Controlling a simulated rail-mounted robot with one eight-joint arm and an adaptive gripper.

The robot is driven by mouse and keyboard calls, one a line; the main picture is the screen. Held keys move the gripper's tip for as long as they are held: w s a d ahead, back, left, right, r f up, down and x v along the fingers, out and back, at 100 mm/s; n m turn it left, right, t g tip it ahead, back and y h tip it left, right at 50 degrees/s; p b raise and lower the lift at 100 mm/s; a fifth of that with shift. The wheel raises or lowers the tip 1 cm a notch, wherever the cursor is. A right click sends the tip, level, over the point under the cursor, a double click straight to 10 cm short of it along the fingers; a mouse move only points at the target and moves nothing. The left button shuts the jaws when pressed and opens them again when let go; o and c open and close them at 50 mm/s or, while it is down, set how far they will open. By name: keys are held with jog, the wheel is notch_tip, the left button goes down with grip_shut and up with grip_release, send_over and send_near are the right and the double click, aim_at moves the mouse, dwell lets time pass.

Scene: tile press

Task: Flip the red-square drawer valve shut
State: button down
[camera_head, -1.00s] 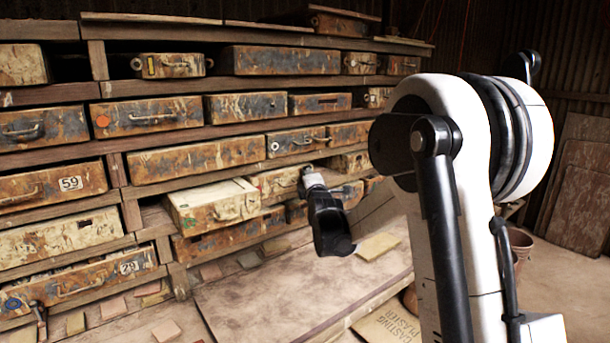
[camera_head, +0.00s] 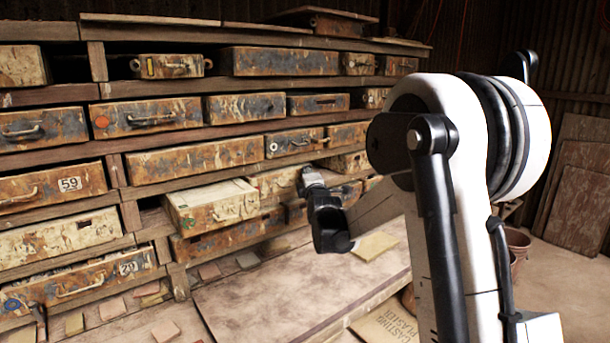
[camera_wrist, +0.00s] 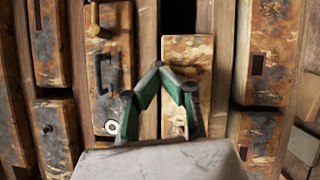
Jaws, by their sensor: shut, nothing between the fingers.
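My gripper (camera_head: 307,182) is in front of the middle-right drawers in the head view. In the wrist view its green-edged fingers (camera_wrist: 160,68) meet at the tips, shut and empty. They lie in front of a worn pale drawer (camera_wrist: 202,55); contact cannot be told. Beside it is a drawer (camera_wrist: 120,55) with a dark handle, a brass knob-like piece (camera_wrist: 95,20) and a pale round disc (camera_wrist: 111,127). I cannot make out a red square in either view, and I cannot tell which fitting is the valve.
Wooden shelves hold rusty drawers. One pale-topped drawer (camera_head: 213,198) sticks out left of my gripper. An orange-red disc (camera_head: 102,121) marks an upper-left drawer. A low board (camera_head: 265,290) lies below, with loose tiles (camera_head: 375,246) around. Space right of my gripper holds my arm.

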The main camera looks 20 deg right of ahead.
jog(key=shift+d+m+g, duration=0.15)
jog(key=shift+m+g, duration=0.15)
jog(key=shift+m, duration=0.2)
dwell(1.8)
